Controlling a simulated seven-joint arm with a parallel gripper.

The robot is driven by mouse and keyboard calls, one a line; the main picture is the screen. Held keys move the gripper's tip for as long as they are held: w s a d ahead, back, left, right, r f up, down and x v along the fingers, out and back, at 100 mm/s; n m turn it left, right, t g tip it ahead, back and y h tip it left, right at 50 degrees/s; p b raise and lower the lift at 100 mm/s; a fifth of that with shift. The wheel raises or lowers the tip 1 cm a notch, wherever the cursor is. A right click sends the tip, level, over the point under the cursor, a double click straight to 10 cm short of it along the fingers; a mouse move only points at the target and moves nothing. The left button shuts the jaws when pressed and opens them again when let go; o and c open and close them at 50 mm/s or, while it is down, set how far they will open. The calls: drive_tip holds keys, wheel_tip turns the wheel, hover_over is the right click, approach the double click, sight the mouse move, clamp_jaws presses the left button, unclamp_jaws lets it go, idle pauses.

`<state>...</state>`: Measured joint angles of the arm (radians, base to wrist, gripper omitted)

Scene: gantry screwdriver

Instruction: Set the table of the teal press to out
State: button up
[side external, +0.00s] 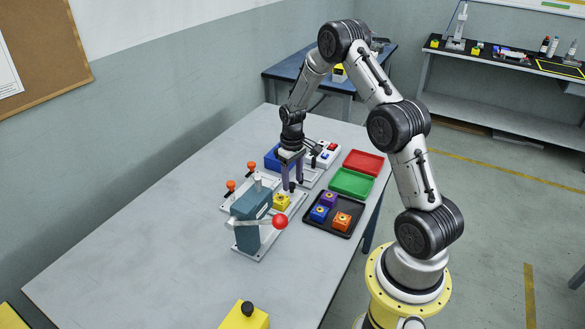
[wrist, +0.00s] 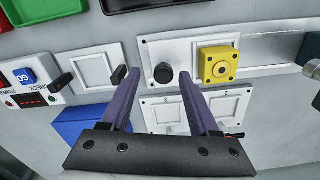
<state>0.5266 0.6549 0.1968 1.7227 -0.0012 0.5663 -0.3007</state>
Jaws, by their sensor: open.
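The teal press (side external: 250,215) stands on a light base plate, with a lever ending in a red ball (side external: 280,221). At the right edge of the wrist view, a dark part (wrist: 310,52) looks like its body. Its table carries a yellow block (side external: 282,202), which also shows in the wrist view (wrist: 218,64). A black knob (wrist: 163,73) stands beside the block, on the side away from the press. My gripper (side external: 292,186) is open and points down over the knob end. In the wrist view the knob appears between its fingertips (wrist: 155,78); whether they reach its height I cannot tell.
Two orange-knobbed levers (side external: 231,186) stand behind the press. A blue bin (side external: 271,158) and white control box (side external: 325,153) are beyond my gripper. A black tray (side external: 321,229) with colored blocks, a green tray (side external: 352,183) and a red tray (side external: 363,163) lie to the right.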

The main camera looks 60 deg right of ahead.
wheel_tip(320, 180, up, 14)
drive_tip(key=shift+f, duration=0.2)
idle(0.4)
drive_tip(key=s+a+r+n+t+h, duration=0.1)
drive_tip(key=s+a+r+n+t, duration=0.25)
drive_tip(key=a+r, duration=1.2)
drive_tip(key=s+a+r+t, duration=0.1)
drive_tip(key=s+a+r, duration=0.15)
drive_tip(key=s, duration=0.35)
drive_tip(key=s+a+r+t, duration=0.1)
drive_tip(key=s+a, duration=0.2)
drive_tip(key=s, duration=0.3)
drive_tip(key=s+a+f+y, duration=0.1)
drive_tip(key=s+f, duration=0.4)
drive_tip(key=s, duration=0.2)
drive_tip(key=shift+a+m, duration=0.35)
drive_tip(key=shift+m, duration=0.1)
